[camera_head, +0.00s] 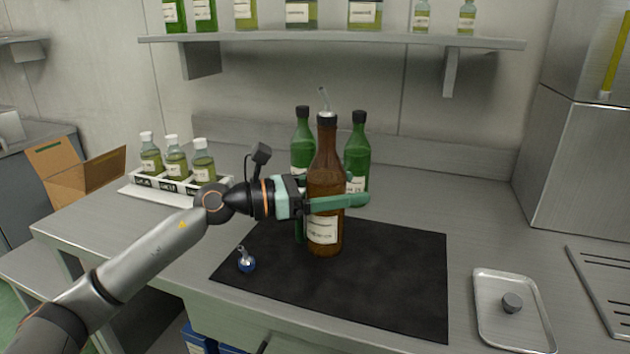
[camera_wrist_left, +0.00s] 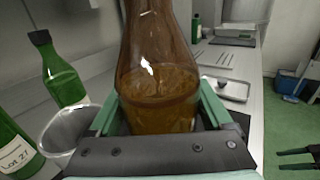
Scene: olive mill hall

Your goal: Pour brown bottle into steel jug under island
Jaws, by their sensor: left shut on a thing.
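The brown bottle (camera_head: 326,175) is upright over the black mat, with a dark collar and a thin pour spout on top. Its base is at the mat; I cannot tell whether it touches. My left gripper (camera_head: 335,203) is shut around its body from the left. In the left wrist view the bottle (camera_wrist_left: 158,70) fills the middle between the fingers, with a liquid line inside. My right gripper (camera_wrist_left: 296,159) shows at that view's right edge, fingers apart and empty. I see no vessel that I can identify as the steel jug.
Two green bottles (camera_head: 357,160) stand close behind the brown one. A greyish cup-like vessel (camera_wrist_left: 68,135) is beside my left gripper. A blue-based spout (camera_head: 247,264) lies on the mat (camera_head: 395,275). A metal tray (camera_head: 490,322) holds a grey stopper (camera_head: 512,302). A bottle rack (camera_head: 172,185) stands left.

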